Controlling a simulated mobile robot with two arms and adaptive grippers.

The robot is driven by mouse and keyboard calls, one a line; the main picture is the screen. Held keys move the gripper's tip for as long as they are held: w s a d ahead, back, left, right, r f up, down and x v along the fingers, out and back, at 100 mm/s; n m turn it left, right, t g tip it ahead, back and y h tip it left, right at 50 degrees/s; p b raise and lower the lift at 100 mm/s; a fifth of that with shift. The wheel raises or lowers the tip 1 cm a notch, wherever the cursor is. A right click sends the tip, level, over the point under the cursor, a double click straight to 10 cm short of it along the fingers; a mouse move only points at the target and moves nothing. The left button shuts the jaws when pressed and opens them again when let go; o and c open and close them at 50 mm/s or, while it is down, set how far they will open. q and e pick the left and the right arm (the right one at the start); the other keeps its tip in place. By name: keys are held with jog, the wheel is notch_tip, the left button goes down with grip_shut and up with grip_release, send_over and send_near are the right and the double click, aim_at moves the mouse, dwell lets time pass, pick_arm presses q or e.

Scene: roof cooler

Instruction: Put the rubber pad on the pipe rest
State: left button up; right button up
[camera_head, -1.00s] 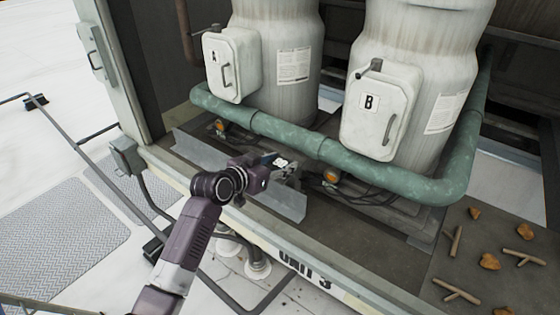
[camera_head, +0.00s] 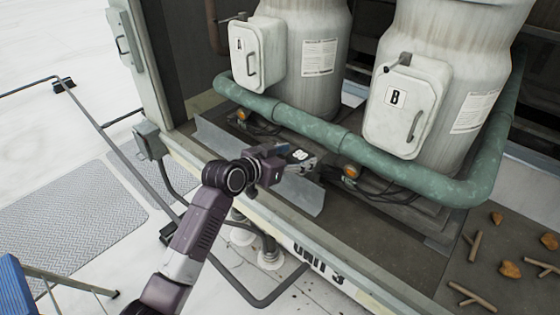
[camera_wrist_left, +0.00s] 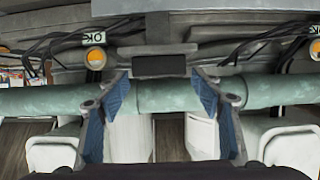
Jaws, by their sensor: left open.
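My left gripper (camera_head: 308,163) is beside the cooler's front edge, just below the green pipe (camera_head: 320,130). In the left wrist view the gripper (camera_wrist_left: 160,92) is open, its two blue-faced fingers spread apart with nothing between them. A dark block (camera_wrist_left: 160,66), apparently the rubber pad, lies just beyond the fingertips. It touches a grey upright piece (camera_wrist_left: 158,28), apparently the pipe rest, in a picture that looks upside down. The green pipe (camera_wrist_left: 175,97) passes close by the block. In the head view the arm and fingers hide the pad and rest. My right gripper is not in view.
White tanks with box A (camera_head: 257,55) and box B (camera_head: 404,105) stand behind the pipe. An angled metal sheet (camera_head: 235,148) runs along the front edge. Orange lamps and dark cables (camera_head: 385,188) lie below the pipe. Twigs and leaves (camera_head: 480,255) litter the right deck.

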pick_arm(q)
jog(key=b+v, duration=0.2)
jog(key=v, duration=0.8)
jog(key=a+f+n+g+y, duration=0.1)
jog(key=a+f+n+y, duration=0.15)
jog(key=f, duration=0.85)
jog(key=a+f+n+y, duration=0.1)
jog(key=a+f, duration=0.2)
jog(key=f, duration=0.8)
jog(key=s+a+f+n+g+y, duration=0.1)
jog(key=s+a+f, duration=0.1)
jog(key=s+f, duration=0.35)
jog(key=s+a+f+g, duration=0.1)
jog(key=s+a+f, duration=0.1)
jog(key=f, duration=0.7)
jog(key=s+a+f+n+g+y, duration=0.15)
jog(key=s+f, duration=0.25)
jog(key=f, duration=0.4)
jog(key=s+a+f+g+b, duration=0.1)
jog(key=s+a+f, duration=0.1)
jog(key=s+f, duration=0.6)
jog(key=s+a+f+g+y+b, duration=0.1)
jog(key=s+f, duration=0.7)
jog(key=s, duration=1.2)
jog(key=s+a+f+m+g+b, duration=0.1)
jog(key=s+a+f+g, duration=0.1)
jog(key=s+f, duration=0.6)
jog(key=shift+s+a+f+g+y, duration=0.4)
jog(key=shift+s+g, duration=0.25)
jog(key=shift+s, duration=2.65)
